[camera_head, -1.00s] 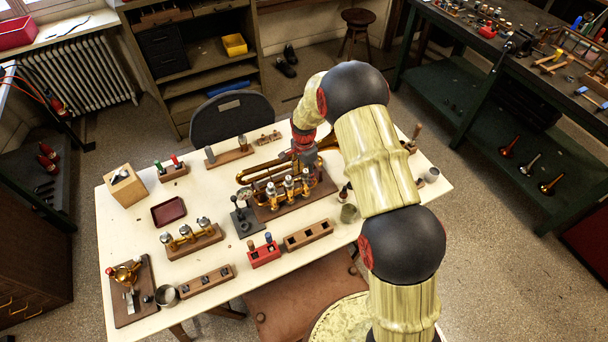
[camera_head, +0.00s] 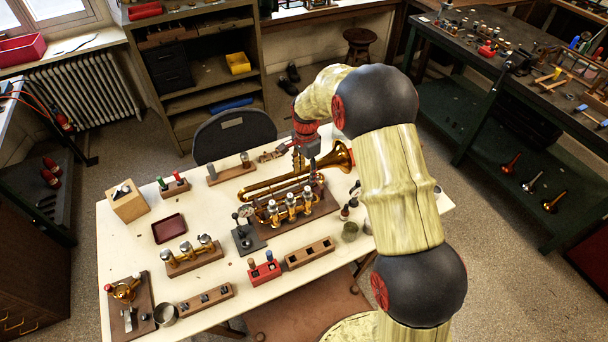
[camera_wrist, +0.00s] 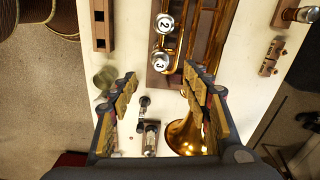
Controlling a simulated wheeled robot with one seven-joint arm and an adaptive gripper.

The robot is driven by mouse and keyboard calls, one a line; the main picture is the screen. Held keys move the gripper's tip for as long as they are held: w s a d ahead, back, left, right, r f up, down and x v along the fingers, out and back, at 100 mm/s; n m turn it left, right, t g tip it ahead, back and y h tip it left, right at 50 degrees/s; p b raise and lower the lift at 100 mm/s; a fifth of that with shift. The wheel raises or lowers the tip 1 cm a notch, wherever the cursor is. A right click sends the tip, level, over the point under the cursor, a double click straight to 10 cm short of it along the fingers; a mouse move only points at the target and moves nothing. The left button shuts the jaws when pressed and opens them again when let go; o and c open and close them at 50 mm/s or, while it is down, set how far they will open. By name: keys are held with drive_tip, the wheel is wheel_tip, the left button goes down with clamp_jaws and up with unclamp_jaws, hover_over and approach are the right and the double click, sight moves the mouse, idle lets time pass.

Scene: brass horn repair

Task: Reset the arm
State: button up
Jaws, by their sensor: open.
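My gripper (camera_wrist: 161,84) is open and empty in the wrist view, its fingers wide apart above the table. In the head view my gripper (camera_head: 305,158) is above the back right part of the table, partly hidden by my arm. The brass horn (camera_head: 262,190) lies on a wooden stand (camera_head: 275,232), with its bell toward the right. In the wrist view its bell (camera_wrist: 187,138) shows beside the right finger, and valves marked 2 and 3 show beyond the fingertips. I cannot tell the exact height of the gripper above the horn.
The cream table (camera_head: 225,275) holds a red block (camera_head: 264,270), a wooden holder (camera_head: 309,252), a dark red tray (camera_head: 168,228) and a metal cup (camera_head: 350,231). A chair (camera_head: 234,135) stands behind it. A dark workbench (camera_head: 480,75) is at the right, with open floor between.

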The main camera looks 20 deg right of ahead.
drive_tip(key=shift+r, duration=0.15)
drive_tip(key=shift+n, duration=0.5)
drive_tip(key=shift+s+n, duration=0.3)
drive_tip(key=shift+n, duration=0.3)
drive_tip(key=s+r+n+t+b, duration=0.2)
drive_tip(key=s+r+n+b, duration=0.1)
drive_tip(key=s, duration=0.8)
drive_tip(key=s+r+n+t+b, duration=0.1)
drive_tip(key=s+r+n+b, duration=0.3)
drive_tip(key=s+r, duration=0.4)
drive_tip(key=s+r+n+t+b, duration=0.2)
drive_tip(key=s+r, duration=0.4)
drive_tip(key=s, duration=1)
drive_tip(key=n+b, duration=0.1)
drive_tip(key=n, duration=0.1)
drive_tip(key=shift+d+r+n+t, duration=0.2)
drive_tip(key=shift+d+n+t, duration=0.1)
drive_tip(key=shift+n, duration=0.1)
